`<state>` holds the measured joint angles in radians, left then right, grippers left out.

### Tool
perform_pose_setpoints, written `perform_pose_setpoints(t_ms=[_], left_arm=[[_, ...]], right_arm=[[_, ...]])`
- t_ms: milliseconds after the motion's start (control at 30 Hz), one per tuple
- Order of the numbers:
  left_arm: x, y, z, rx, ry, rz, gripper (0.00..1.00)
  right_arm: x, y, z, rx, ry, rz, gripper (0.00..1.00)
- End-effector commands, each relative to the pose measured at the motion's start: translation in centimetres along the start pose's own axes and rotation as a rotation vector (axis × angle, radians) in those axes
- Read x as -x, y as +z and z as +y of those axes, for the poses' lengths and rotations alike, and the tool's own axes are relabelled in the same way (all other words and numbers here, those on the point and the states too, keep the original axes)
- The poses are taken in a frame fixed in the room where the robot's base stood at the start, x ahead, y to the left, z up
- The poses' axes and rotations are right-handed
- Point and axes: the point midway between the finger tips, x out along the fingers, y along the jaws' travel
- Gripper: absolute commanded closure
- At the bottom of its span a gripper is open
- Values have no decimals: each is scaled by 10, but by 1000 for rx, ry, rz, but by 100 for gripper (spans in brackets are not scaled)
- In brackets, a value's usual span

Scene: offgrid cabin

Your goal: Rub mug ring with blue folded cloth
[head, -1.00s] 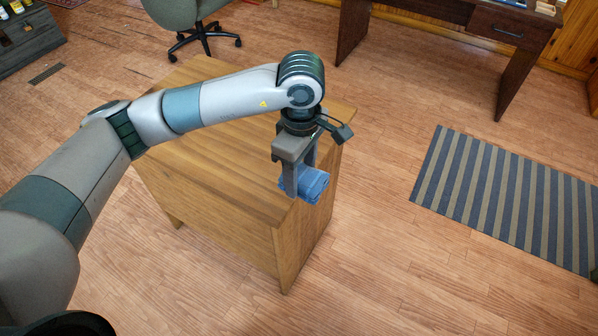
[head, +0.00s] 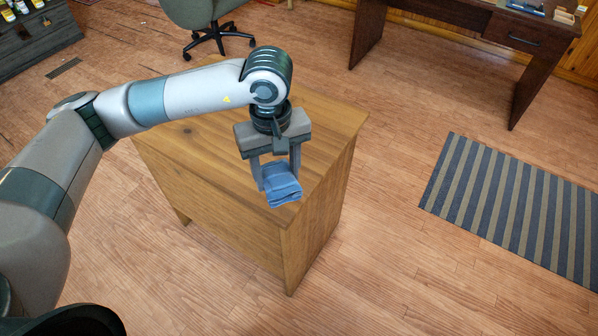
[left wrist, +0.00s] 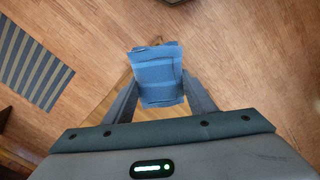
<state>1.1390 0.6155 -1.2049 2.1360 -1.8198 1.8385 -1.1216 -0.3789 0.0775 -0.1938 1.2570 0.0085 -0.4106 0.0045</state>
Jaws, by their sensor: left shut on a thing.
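The blue folded cloth (head: 282,186) is held between the two fingers of my left gripper (head: 277,178). In the head view it is over the wooden cabinet top (head: 325,125), close to its near corner; I cannot tell whether it touches the wood. In the left wrist view the cloth (left wrist: 157,77) sits between the fingertips of the gripper (left wrist: 160,92) and covers part of the cabinet top behind it. I cannot make out a mug ring; a small dark spot shows on the top's left part. My right gripper is not in view.
A striped rug (head: 515,205) lies on the floor at the right. A dark desk (head: 445,25) stands at the back right and an office chair (head: 205,15) behind the cabinet. A dark grey shelf (head: 38,40) is at the far left. Open floor surrounds the cabinet.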

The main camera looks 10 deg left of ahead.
Motion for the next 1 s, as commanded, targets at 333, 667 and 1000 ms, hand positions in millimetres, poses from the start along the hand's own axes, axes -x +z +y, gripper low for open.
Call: perform_pose_setpoints(t_ms=[333, 667, 1000], left_arm=[[14, -8, -57, -490, -2, 0, 67], [16, -8, -68, -602, -3, -2, 67], [16, -8, -68, -599, -3, -2, 67]], right_arm=[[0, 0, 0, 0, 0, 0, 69], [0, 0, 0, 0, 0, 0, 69], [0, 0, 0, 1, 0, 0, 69]])
